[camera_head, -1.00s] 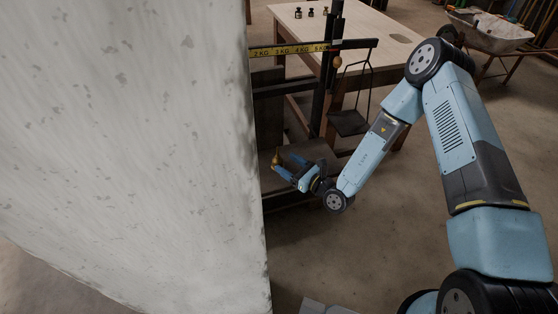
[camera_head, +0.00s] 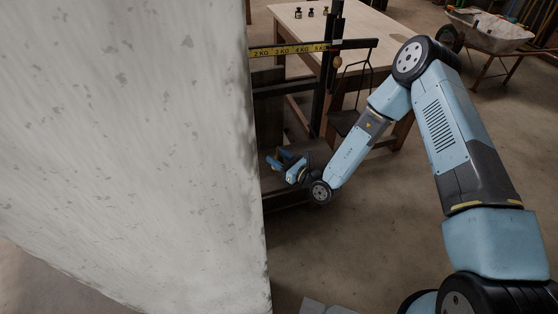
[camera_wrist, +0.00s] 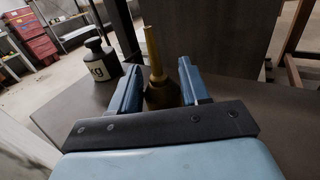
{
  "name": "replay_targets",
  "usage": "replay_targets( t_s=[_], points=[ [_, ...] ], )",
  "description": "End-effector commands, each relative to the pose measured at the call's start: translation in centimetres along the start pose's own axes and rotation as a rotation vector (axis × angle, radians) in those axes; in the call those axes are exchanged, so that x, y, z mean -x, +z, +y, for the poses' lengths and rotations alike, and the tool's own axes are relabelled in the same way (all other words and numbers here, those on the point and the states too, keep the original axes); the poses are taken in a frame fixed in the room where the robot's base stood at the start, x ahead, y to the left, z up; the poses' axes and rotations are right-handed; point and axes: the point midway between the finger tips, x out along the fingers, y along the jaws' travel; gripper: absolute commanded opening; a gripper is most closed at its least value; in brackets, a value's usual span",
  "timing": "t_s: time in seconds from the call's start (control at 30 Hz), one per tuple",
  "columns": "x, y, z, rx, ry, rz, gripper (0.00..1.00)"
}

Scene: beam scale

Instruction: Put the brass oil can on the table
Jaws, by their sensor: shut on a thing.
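The brass oil can (camera_wrist: 159,90), with a tall thin spout, stands between the fingers of my gripper (camera_wrist: 160,68) in the wrist view. My gripper is shut on it. In the head view my gripper (camera_head: 276,159) is low beside the beam scale, close to the edge of the pale slab; I cannot make out the can there. A dark flat surface (camera_wrist: 245,115) lies under the can; I cannot tell whether the can touches it.
A large pale slab (camera_head: 130,150) blocks the left of the head view. The scale's yellow-marked beam (camera_head: 285,50) and dark post cross in front of the table. A kg weight (camera_wrist: 101,60) stands left of my gripper. A wheelbarrow (camera_head: 490,32) is at the back right.

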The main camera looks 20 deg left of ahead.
Motion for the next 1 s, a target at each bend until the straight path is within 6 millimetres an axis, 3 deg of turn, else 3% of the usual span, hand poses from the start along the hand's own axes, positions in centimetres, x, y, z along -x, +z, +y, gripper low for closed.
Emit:
replay_targets(
  t_s=[0.3, 0.57, 0.8, 1.0],
  points=[
    [0.0, 0.0, 0.0, 0.000, 0.000, 0.000, 0.09],
    [0.0, 0.4, 0.0, 0.001, 0.000, -0.001, 0.09],
    [0.0, 3.5, 0.0, 0.002, 0.001, -0.002, 0.09],
    [3.6, 7.5, 0.4, 0.002, 0.000, -0.001, 0.09]
  ],
)
